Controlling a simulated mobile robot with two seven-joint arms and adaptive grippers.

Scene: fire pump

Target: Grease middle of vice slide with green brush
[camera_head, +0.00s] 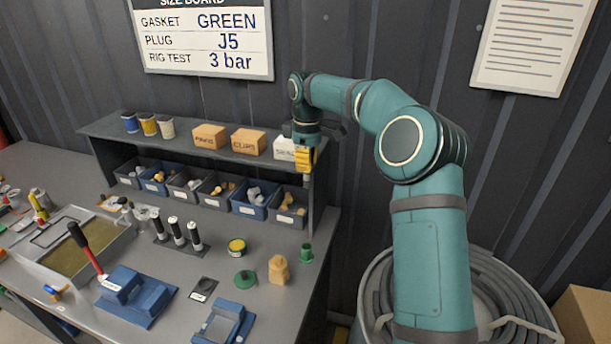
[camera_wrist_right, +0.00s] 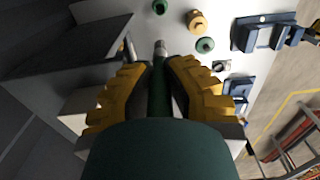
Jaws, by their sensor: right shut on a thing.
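My right gripper (camera_head: 305,158) hangs at the right end of the raised shelf, its yellow fingers in front of a white box. In the right wrist view its fingers (camera_wrist_right: 158,80) are closed around a slim green-handled brush (camera_wrist_right: 159,90) with a pale tip pointing away from the palm. A blue vice-like block (camera_head: 135,295) sits on the bench at lower left, and a second blue one (camera_head: 222,325) stands at the bottom edge. I cannot tell which is the vice with the slide. My left gripper is not in view.
Parts bins (camera_head: 250,203) line the area under the shelf (camera_head: 180,135). A wooden piece (camera_head: 279,270), a green cup (camera_head: 306,253), a green disc (camera_head: 245,278) and a yellow tin (camera_head: 237,246) stand on the bench. A hose barrel (camera_head: 375,290) is at right.

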